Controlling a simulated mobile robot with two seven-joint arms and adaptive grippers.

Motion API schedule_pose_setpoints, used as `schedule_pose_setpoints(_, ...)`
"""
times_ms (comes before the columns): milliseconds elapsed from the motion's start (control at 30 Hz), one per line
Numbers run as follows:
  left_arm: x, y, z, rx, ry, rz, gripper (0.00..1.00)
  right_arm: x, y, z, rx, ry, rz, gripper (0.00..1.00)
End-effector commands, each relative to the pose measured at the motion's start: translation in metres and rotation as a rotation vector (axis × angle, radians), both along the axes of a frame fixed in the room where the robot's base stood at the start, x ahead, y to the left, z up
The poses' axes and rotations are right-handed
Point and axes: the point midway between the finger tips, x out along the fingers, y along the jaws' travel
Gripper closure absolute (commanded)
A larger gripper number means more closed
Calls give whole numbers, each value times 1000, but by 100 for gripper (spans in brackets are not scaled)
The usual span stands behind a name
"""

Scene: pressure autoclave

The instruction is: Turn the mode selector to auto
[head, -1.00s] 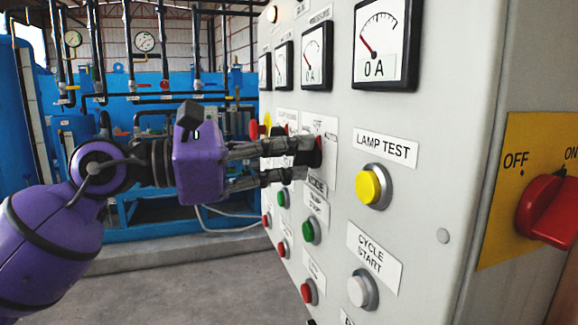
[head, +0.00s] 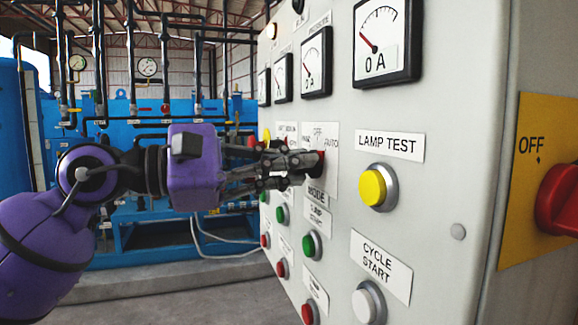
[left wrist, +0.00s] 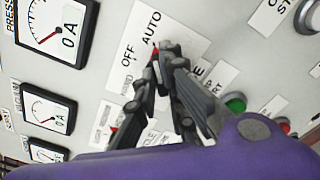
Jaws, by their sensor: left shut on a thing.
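The mode selector (head: 320,160) is a small knob with red showing, on a white plate marked OFF and AUTO, above the MODE label (head: 316,194) on the grey panel. My left gripper (head: 304,167) reaches it from the left, its fingers shut on the knob. In the left wrist view the fingertips (left wrist: 166,52) cover most of the selector (left wrist: 154,49); a bit of red shows beside them, close to the AUTO marking. My right gripper is not in view.
The yellow LAMP TEST button (head: 374,187) and white CYCLE START button (head: 367,304) stand out right of the selector. Green buttons (head: 311,244) sit below, dial gauges (head: 386,42) above. A red rotary switch (head: 560,200) is on the panel's right side.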

Motion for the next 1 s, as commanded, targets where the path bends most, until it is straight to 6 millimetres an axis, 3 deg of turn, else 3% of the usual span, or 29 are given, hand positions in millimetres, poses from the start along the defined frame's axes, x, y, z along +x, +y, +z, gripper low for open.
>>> schedule_pose_setpoints(267,0,0,0,1,-2,0,100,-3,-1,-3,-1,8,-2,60)
schedule_pose_setpoints(300,0,0,0,0,-1,0,88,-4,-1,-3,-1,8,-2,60)
schedule_pose_setpoints(433,0,0,0,0,-1,0,72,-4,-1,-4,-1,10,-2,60)
schedule_pose_setpoints(767,0,2,0,0,0,1,72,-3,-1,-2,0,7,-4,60)
schedule_pose_setpoints(1000,-10,35,-1,1,1,5,72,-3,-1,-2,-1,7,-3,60)
